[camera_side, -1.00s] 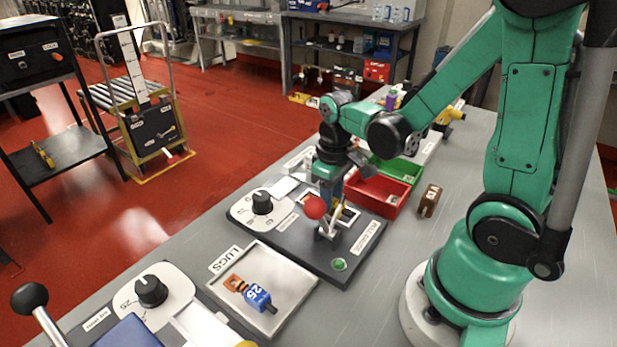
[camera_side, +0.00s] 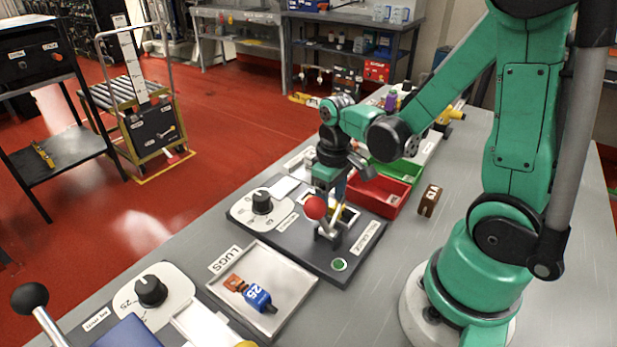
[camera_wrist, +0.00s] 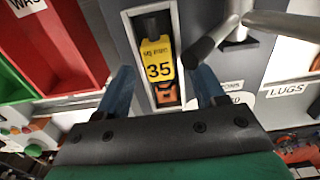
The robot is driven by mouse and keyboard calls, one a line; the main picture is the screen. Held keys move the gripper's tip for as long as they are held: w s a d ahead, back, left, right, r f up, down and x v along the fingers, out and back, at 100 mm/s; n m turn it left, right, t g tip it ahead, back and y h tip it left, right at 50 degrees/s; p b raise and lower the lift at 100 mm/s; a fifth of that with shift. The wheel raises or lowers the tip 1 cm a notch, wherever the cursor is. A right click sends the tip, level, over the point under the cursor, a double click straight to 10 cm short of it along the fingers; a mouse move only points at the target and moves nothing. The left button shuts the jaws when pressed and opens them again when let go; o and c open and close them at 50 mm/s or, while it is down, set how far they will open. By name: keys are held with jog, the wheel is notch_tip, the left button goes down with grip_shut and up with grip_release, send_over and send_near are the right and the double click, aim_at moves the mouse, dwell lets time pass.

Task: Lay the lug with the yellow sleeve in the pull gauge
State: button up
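The lug with the yellow sleeve, marked 35 (camera_wrist: 158,68), lies in the pale-framed slot of the pull gauge (camera_wrist: 190,15) in the wrist view. Its copper end (camera_wrist: 166,95) points towards my gripper's palm. My gripper (camera_wrist: 164,74) is open, with one blue finger on each side of the slot and clear of the sleeve. In the side view my gripper (camera_side: 330,190) is over the gauge plate (camera_side: 300,245), behind the red lever ball (camera_side: 315,207). A bit of yellow shows beside the ball; the rest of the lug is hidden there.
The LUGS tray (camera_side: 290,258) holds a blue-sleeved lug (camera_side: 257,297). A red bin (camera_side: 385,192) and a green bin (camera_side: 400,170) stand behind the gauge. A brown block (camera_side: 430,200) is to their right. The gauge's lever stands close to my gripper. A green button (camera_side: 339,264) is at the near corner.

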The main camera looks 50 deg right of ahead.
jog(key=shift+r, duration=0.1)
jog(key=shift+r, duration=2.75)
jog(key=w+a+r+t, duration=0.1)
jog(key=a+r+t, duration=0.4)
jog(key=a+t, duration=0.1)
jog(key=shift+w+a+t, duration=0.25)
jog(key=shift+t, duration=0.35)
